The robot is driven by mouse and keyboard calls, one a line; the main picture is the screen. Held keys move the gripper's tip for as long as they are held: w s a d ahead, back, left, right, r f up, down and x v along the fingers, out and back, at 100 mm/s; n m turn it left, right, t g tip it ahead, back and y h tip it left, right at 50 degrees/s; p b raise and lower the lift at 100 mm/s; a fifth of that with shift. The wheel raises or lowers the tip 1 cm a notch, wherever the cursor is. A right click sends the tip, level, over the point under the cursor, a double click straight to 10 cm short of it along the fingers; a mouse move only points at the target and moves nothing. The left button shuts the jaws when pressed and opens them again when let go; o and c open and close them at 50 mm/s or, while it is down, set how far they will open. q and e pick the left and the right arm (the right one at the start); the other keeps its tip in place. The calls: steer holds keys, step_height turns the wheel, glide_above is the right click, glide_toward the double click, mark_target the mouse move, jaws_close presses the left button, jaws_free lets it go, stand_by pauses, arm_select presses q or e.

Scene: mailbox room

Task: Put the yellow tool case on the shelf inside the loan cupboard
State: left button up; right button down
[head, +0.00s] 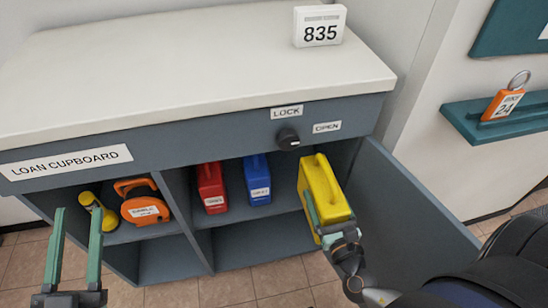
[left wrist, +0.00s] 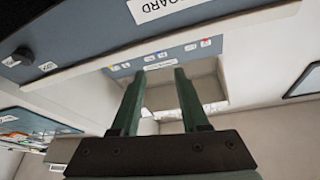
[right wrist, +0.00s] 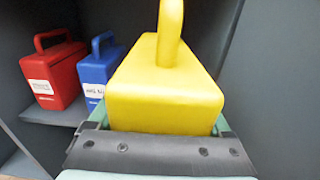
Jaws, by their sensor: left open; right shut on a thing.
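The yellow tool case (head: 328,187) is at the right side of the loan cupboard's open compartment, to the right of the blue case. My right gripper (head: 322,215) is shut on its sides; in the right wrist view the case (right wrist: 165,95) sits between the fingers with its handle up. Whether its base touches the shelf is hidden. The loan cupboard (head: 200,120) has its door (head: 405,215) swung open to the right. The shelf (head: 235,217) shows under the red and blue cases. My left gripper (head: 74,255) is open and empty, in front of the left compartment.
A red case (head: 211,187) and a blue case (head: 257,180) stand on the shelf. An orange tool (head: 145,205) and a yellow item (head: 97,213) lie in the left compartment. A vertical divider (head: 187,215) separates the compartments. A knob (head: 288,139) is above.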

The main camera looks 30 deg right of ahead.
mark_target(312, 165)
steer(key=x, duration=1)
steer(key=shift+a+r, duration=0.1)
steer(key=shift+r, duration=0.2)
steer(key=b+x, duration=0.1)
steer(key=x, duration=0.8)
arm_select(q)
steer(key=s+d+r+m+t+h+b, duration=0.1)
steer(key=s+r+m+h+b, duration=0.3)
steer(key=s+r+h+b, duration=0.1)
steer(key=shift+s+d+m+h, duration=0.2)
steer(key=shift+s+m+h, duration=0.25)
steer(key=shift+h, duration=0.75)
arm_select(e)
step_height(312, 165, down, 7)
arm_select(q)
steer(key=shift+f, duration=0.1)
